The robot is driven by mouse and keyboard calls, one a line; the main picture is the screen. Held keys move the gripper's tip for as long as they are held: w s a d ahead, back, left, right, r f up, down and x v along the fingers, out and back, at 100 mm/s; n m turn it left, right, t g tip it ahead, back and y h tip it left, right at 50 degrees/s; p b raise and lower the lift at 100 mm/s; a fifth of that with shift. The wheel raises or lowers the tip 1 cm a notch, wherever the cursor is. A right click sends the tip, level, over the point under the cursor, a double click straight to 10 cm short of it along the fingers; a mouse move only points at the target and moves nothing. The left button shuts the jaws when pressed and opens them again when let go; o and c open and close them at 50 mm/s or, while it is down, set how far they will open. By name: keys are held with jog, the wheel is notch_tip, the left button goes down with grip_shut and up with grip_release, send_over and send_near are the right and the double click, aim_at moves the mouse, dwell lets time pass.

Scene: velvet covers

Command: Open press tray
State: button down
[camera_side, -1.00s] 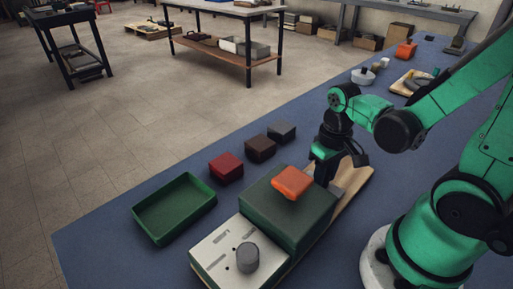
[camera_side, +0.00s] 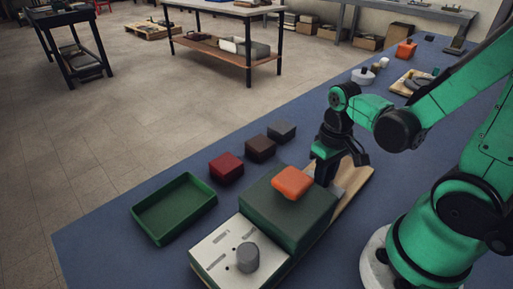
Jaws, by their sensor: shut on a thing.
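The press is a dark green block (camera_side: 289,211) with an orange pad or handle (camera_side: 292,183) on top. A pale panel (camera_side: 215,256) with a grey knob (camera_side: 248,257) adjoins its near left end. My gripper (camera_side: 326,180) points down at the far right end of the block, over a grey plate (camera_side: 351,178) on a wooden board (camera_side: 357,193). Its fingers are shut on a part of the press tray there. The fingertips and the gripped part are mostly hidden behind the block.
An empty green bin (camera_side: 174,208) lies left of the press. A red block (camera_side: 226,167), a brown block (camera_side: 261,148) and a grey block (camera_side: 282,131) stand in a row behind it. The blue mat (camera_side: 110,228) is bare at the left.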

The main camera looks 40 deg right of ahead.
jog(key=d, duration=1)
jog(key=shift+d, duration=0.15)
jog(key=c, duration=0.6)
grip_release()
jog(key=shift+o, duration=0.2)
jog(key=shift+r, duration=2.85)
